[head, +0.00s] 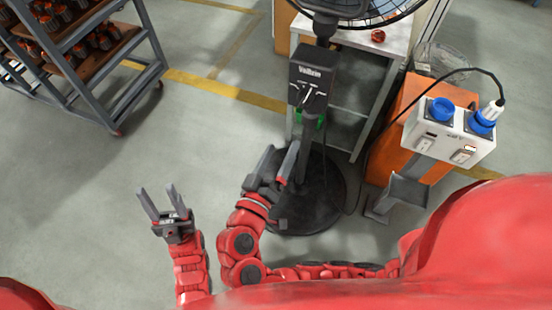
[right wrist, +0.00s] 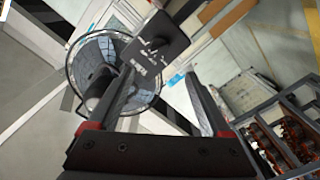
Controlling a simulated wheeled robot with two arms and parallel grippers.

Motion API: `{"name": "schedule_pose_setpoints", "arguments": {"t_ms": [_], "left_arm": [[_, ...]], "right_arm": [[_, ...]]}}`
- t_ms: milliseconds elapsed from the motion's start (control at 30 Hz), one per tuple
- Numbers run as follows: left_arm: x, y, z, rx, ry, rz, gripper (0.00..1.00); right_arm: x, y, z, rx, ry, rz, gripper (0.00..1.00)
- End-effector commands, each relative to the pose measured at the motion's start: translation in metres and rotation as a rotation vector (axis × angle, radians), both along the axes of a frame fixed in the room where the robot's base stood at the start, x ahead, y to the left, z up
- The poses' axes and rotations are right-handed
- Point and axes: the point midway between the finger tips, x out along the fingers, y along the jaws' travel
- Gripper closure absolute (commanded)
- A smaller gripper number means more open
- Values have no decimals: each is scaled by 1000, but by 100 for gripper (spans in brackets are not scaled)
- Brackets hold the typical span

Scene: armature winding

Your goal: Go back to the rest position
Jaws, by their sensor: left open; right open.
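My left gripper (head: 160,200) is at the lower left of the head view. Its two fingers stand apart with nothing between them, over bare floor. My right gripper (head: 277,160) is near the middle of the head view, in front of the black fan stand (head: 305,140). Its fingers are spread and look empty. In the right wrist view the open fingers of the right gripper (right wrist: 165,95) point towards the fan's dark control box (right wrist: 155,42), which also shows in the head view (head: 313,72). I cannot tell the exact gap between gripper and stand.
A round black fan base (head: 325,195) stands on the floor close to my right gripper. A white cabinet (head: 345,130) and an orange cabinet (head: 405,160) with a socket box (head: 450,133) stand right. A grey rack (head: 125,105) with copper parts is upper left. Floor left is clear.

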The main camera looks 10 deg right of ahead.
Motion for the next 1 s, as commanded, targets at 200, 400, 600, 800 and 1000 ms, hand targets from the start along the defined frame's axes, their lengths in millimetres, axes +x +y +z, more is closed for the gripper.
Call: {"name": "schedule_pose_setpoints", "arguments": {"t_ms": [200,400,600,800,1000], "left_arm": [[0,0,0,0,0,0,50],[0,0,0,0,0,0,50],[0,0,0,0,0,0,50],[0,0,0,0,0,0,50],[0,0,0,0,0,0,50]], "right_arm": [[-16,11,-1,0,4,1,17],[-17,11,0,-1,2,0,17],[-17,11,0,-1,2,0,17],[-16,12,0,-5,2,3,17],[22,41,-11,-131,27,157,17]]}}
